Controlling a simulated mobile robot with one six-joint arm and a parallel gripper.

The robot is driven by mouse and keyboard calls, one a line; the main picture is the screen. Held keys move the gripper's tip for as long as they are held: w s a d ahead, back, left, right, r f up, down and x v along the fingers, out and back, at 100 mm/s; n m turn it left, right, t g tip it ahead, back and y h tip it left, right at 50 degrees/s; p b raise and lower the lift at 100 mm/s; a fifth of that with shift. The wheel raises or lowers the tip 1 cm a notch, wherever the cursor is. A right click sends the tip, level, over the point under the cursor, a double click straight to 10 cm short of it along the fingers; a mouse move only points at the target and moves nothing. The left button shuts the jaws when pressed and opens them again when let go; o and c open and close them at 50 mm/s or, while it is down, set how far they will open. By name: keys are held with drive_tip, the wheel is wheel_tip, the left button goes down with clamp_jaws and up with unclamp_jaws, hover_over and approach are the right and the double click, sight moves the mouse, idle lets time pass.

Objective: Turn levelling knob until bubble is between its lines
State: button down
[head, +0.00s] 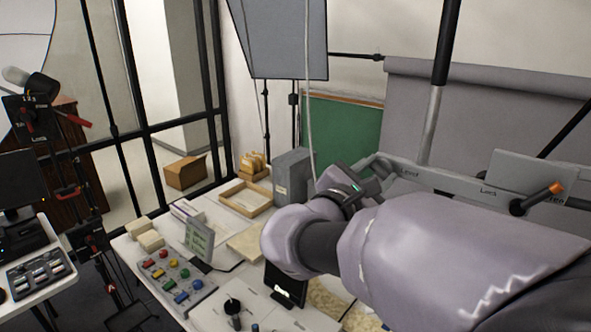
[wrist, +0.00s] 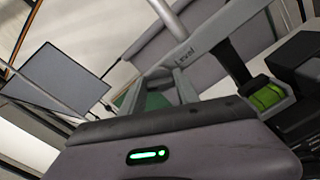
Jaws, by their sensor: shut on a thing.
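My gripper (head: 376,170) reaches the left end of the grey crossbar (head: 440,180). In the wrist view my gripper (wrist: 166,88) has its fingers at the bar, just left of the word "Level". It is shut on the levelling knob, which is mostly hidden by the fingers and my wrist. The bubble vial (wrist: 268,96) is a bright green block at the right of the wrist view, on the bar. The bubble and its lines are too small and tilted to read.
A black lever with an orange tip (head: 540,197) sticks out at the bar's right. A metal column (head: 432,120) rises behind the bar. A grey softbox panel (head: 280,38) hangs above. The table below holds a grey box (head: 291,177), a wooden tray (head: 246,197) and coloured knobs.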

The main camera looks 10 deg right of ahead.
drive_tip(key=m+b, duration=0.2)
drive_tip(key=b, duration=0.1)
drive_tip(key=m+b, duration=0.1)
drive_tip(key=b, duration=0.2)
drive_tip(key=shift+f+m, duration=0.4)
drive_tip(key=m+b, duration=0.1)
drive_tip(key=b, duration=0.1)
drive_tip(key=m+b, duration=0.1)
drive_tip(key=b, duration=0.1)
drive_tip(key=shift+s+r+m, duration=0.1)
drive_tip(key=shift+r+m, duration=0.1)
drive_tip(key=shift+m, duration=0.2)
drive_tip(key=shift+b, duration=0.4)
drive_tip(key=shift+r, duration=0.1)
drive_tip(key=c, duration=0.9)
unclamp_jaws()
drive_tip(key=p+v, duration=0.3)
drive_tip(key=v, duration=1.4)
